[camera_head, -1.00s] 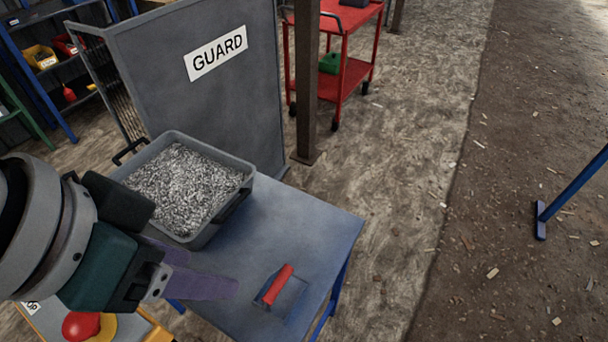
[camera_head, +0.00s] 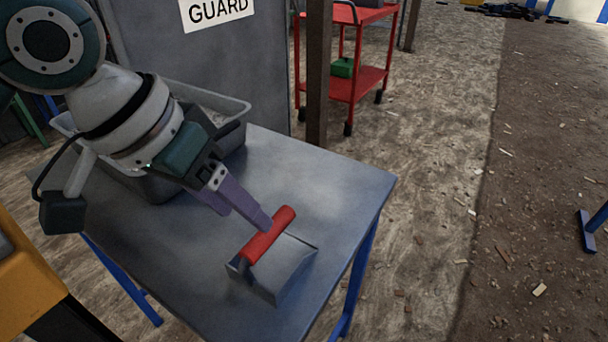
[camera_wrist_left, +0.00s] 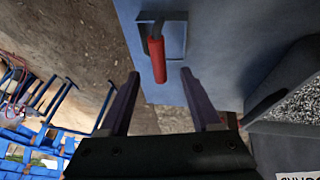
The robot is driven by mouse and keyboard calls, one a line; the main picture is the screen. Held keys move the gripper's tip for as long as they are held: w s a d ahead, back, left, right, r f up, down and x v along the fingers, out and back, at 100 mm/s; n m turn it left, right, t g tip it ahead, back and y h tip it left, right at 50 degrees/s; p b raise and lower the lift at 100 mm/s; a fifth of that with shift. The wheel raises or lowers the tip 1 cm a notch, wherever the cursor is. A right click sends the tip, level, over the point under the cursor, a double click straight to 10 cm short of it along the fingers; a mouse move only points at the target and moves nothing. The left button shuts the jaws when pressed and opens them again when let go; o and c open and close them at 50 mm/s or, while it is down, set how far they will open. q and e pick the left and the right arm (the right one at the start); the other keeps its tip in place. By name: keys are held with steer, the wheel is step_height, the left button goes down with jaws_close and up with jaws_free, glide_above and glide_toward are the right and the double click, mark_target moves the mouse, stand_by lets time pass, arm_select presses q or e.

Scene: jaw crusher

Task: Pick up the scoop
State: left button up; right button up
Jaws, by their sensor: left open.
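The scoop (camera_head: 283,265) lies on the grey-blue table (camera_head: 335,185). It has a grey metal pan and a red handle (camera_head: 268,235). In the left wrist view the red handle (camera_wrist_left: 157,60) lies ahead of the fingertips, in line with the gap between them. My left gripper (camera_head: 255,212) is open and empty, with its purple fingers pointing at the handle from the upper left. In the left wrist view the two fingers (camera_wrist_left: 160,88) stand apart with nothing between them. I cannot tell whether a finger touches the handle. My right gripper is not in view.
A grey tub (camera_head: 237,112) stands on the table behind my left arm. A grey guard panel (camera_head: 150,40) rises behind it. A brown post (camera_head: 318,75) and a red cart (camera_head: 345,80) stand beyond the table. The table top right of the gripper is clear.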

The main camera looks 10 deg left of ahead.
mark_target(270, 234)
arm_select(q)
steer(key=b+x, duration=0.2)
steer(key=x, duration=0.6)
steer(key=shift+w+d, duration=0.2)
steer(key=shift+c, duration=0.2)
jaws_close()
steer(key=shift+r, duration=0.1)
